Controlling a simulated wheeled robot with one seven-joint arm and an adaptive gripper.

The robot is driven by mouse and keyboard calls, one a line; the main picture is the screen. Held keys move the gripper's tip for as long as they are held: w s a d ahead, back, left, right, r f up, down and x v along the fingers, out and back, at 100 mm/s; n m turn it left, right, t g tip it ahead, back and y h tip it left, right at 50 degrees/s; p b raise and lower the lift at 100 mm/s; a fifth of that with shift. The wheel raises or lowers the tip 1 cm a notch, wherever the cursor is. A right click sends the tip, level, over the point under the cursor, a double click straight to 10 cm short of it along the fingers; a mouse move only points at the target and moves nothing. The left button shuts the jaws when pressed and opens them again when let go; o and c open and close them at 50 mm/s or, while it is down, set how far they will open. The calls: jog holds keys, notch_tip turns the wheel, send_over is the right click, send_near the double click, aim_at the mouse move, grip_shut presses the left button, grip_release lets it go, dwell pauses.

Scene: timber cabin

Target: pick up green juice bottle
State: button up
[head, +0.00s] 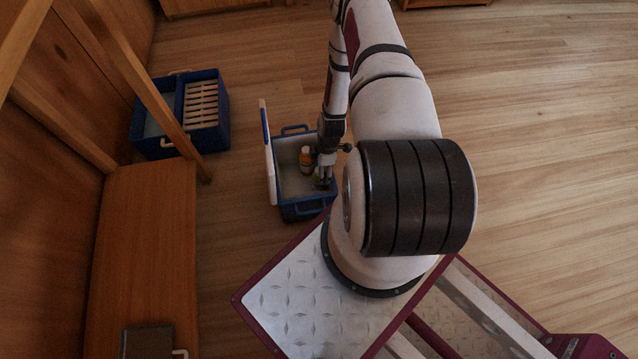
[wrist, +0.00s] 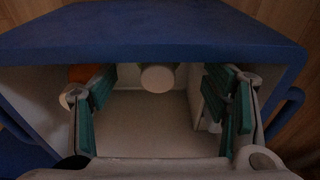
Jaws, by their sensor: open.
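A blue cooler box (head: 283,204) stands open on the floor with a pale interior. A small patch of green (head: 317,174), possibly the green juice bottle, shows inside it beside my gripper (head: 325,178), which covers most of it. My gripper points down into the box. In the wrist view my gripper (wrist: 162,112) is open, its teal pads wide apart and nothing held. A pale round end (wrist: 157,79) lies between and beyond the fingers, near the box wall; I cannot tell whether it belongs to the green bottle.
An orange bottle with a pale cap (head: 306,158) stands in the box, left of my gripper; an orange patch (wrist: 82,73) shows behind the left finger. The raised lid (head: 268,155) borders the box's left side. Another blue crate (head: 180,150) and a wooden bench (head: 145,250) stand further left.

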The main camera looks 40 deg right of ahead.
aim_at(314, 176)
notch_tip(314, 176, down, 6)
jog(key=b, duration=0.3)
jog(key=shift+w+a+f, duration=0.25)
jog(key=shift+w+a, duration=0.05)
jog(key=c, duration=1.5)
jog(key=shift+r, duration=0.1)
